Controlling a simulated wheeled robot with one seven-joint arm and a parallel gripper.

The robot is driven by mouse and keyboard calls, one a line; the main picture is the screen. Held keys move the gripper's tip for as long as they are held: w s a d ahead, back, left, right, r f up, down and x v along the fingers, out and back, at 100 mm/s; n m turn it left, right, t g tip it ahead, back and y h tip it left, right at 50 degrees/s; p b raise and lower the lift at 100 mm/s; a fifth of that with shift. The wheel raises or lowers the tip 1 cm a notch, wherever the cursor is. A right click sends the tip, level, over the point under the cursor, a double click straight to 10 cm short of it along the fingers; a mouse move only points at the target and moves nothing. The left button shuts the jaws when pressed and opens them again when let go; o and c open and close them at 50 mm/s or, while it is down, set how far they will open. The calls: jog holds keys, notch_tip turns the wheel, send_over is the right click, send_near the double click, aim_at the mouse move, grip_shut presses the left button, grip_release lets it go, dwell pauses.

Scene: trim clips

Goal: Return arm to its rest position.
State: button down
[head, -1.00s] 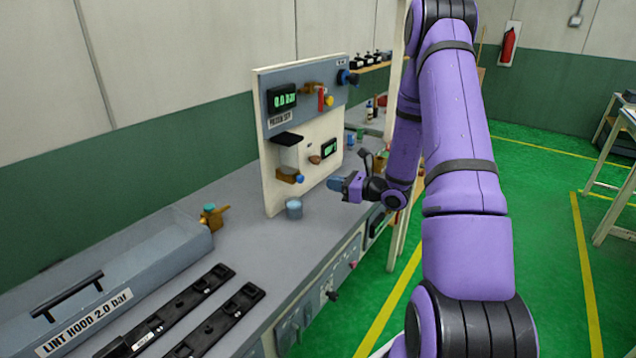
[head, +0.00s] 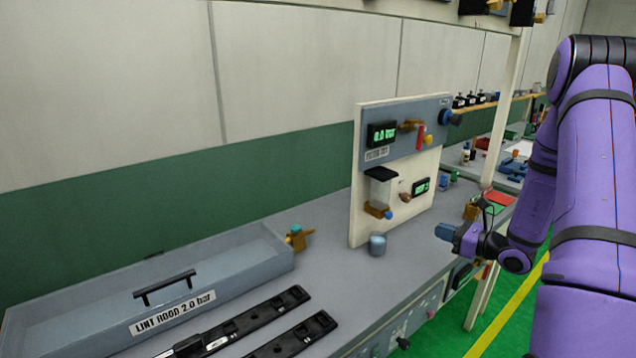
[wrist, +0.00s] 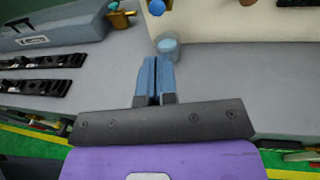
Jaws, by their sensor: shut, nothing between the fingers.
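My gripper (head: 445,232) is at the right in the head view, in front of the upright panel and near the bench's front edge. Its blue fingers are together with nothing between them, as the wrist view (wrist: 157,80) also shows. My purple arm fills the right side of the head view, bent, with the gripper pointing left toward the bench. No object is held.
The upright panel (head: 362,200) with gauges stands on the grey bench (head: 320,262). A small blue-grey cup (head: 377,244) stands before it. A lint hood box (head: 240,262) and black rails (head: 265,318) lie left. Shelf posts rise behind; green floor is at lower right.

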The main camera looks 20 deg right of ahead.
jog(key=s+a+r+n+g+y, duration=0.1)
jog(key=s+a+r+n+g, duration=0.4)
jog(key=a+r+n, duration=0.4)
jog(key=s+a+r+n+g+y, duration=0.2)
jog(key=s+a+r+n+g, duration=0.2)
jog(key=a+r+n+g, duration=0.55)
jog(key=s+a+r+n+t+h, duration=0.2)
jog(key=s+r+n+h, duration=0.2)
jog(key=s, duration=0.4)
jog(key=s+a+r+n+t+h, duration=0.2)
jog(key=s+r+n+t+h, duration=0.1)
jog(key=s+n+h, duration=0.4)
jog(key=shift+s+r, duration=0.75)
jog(key=shift+s, duration=0.45)
jog(key=shift+a+n, duration=0.1)
jog(key=shift+n, duration=0.15)
